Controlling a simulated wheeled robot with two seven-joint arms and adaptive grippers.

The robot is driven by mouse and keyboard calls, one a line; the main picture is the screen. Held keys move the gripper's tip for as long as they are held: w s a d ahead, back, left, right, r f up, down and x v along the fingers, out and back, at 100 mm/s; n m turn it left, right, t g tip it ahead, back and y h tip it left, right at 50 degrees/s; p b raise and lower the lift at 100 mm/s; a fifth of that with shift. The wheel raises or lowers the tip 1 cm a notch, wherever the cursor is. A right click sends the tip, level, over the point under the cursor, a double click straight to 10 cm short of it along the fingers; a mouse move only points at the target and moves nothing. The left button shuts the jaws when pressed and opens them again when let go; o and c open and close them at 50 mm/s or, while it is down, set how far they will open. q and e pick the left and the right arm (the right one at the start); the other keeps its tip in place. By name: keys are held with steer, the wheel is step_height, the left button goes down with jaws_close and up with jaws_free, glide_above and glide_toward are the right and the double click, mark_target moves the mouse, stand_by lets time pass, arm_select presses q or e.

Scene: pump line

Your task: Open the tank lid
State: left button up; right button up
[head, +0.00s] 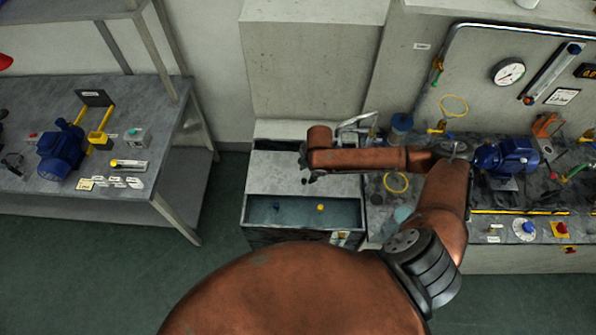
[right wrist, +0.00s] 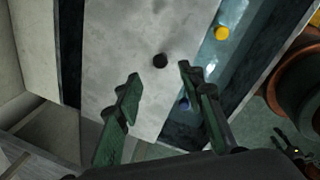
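The tank (head: 246,212) stands on the floor left of the pump bench. Its pale grey lid (head: 268,172) lies flat over the middle part, and the front part is uncovered, showing water. A black knob (right wrist: 160,61) stands on the lid (right wrist: 120,40) in the right wrist view. My right gripper (head: 306,168) is over the lid. Its two green fingers (right wrist: 158,85) are open and empty, apart on either side of the knob's line, with the knob beyond the tips. A dark jointed part at the right edge of the wrist view may be my left gripper; its fingers are unclear.
A yellow float (head: 320,208) and a blue one (head: 276,207) show in the water. The pump bench (head: 380,222) with a blue pump (head: 505,156) adjoins on the right. A grey table (head: 140,200) stands left, with free floor between it and the tank.

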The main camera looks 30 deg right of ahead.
mark_target(305, 180)
steer(key=f, duration=0.2)
steer(key=w+f, duration=0.1)
steer(key=f, duration=0.3)
steer(key=shift+w+a+f, duration=0.25)
steer(key=shift+a+f, duration=0.05)
steer(key=shift+f, duration=0.3)
steer(key=shift+d, duration=0.1)
steer(key=c, duration=0.9)
jaws_close()
arm_select(q)
steer(key=s, duration=0.3)
steer(key=shift+s+f, duration=0.2)
steer(key=shift+w, duration=0.3)
